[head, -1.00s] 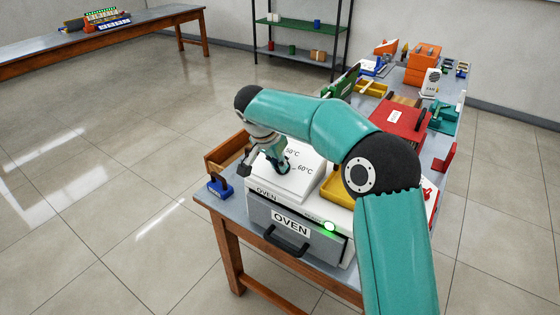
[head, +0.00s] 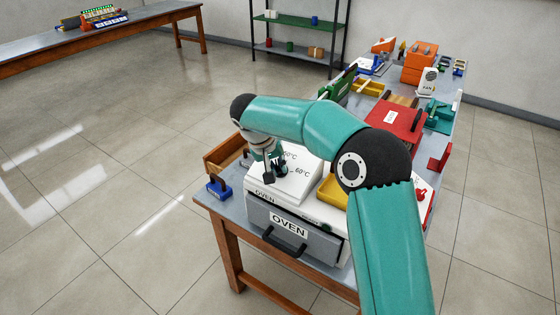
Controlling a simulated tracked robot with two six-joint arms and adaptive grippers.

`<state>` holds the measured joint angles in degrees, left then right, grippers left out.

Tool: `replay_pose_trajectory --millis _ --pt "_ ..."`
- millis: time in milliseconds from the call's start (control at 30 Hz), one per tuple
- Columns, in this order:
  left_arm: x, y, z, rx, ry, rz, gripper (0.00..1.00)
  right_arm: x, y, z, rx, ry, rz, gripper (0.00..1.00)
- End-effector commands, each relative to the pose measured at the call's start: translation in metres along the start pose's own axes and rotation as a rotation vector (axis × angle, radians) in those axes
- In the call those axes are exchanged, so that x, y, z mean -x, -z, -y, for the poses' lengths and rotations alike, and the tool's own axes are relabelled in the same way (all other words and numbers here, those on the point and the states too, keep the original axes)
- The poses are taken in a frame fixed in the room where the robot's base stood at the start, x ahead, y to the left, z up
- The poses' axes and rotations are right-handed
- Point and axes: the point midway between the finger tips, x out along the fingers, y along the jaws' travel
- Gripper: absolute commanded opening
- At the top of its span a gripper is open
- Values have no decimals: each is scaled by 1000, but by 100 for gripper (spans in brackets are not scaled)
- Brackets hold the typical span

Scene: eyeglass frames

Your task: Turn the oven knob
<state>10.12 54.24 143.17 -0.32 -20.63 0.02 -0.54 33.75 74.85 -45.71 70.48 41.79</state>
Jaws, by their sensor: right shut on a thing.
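The white oven (head: 298,192) stands at the near end of the table, with a grey drawer front marked OVEN and a dark handle (head: 283,242). Its sloped top panel carries temperature marks, of which 60°C is clear and another is partly covered. My right gripper (head: 275,172) is over this panel, pointing down, and is shut on the oven knob, which its fingers hide almost fully. The round indicator lamp (head: 326,227) on the oven's front looks dark green and unlit. My left gripper is not in view.
A blue block-like item (head: 218,189) and an open wooden box (head: 224,153) sit left of the oven. A yellow tray (head: 333,190) is close on its right. A red box (head: 395,121) and other items crowd the table behind.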

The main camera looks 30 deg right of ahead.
Motion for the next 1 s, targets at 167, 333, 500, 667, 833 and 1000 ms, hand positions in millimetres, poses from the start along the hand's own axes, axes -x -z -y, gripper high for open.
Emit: replay_pose_trajectory --millis 167,333,500,667,833,1000 --pt "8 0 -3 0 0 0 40 2 1 2 168 -3 -5 0" --pt "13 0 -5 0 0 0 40 2 1 2 307 -12 -5 0" --pt "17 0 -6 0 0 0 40 2 1 1 414 -19 -5 0" --pt "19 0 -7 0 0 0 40 2 2 1 479 -23 -7 0" --pt "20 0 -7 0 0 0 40 1 2 1 513 -25 -8 0" --pt "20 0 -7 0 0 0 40 1 2 1 521 -26 -9 0"
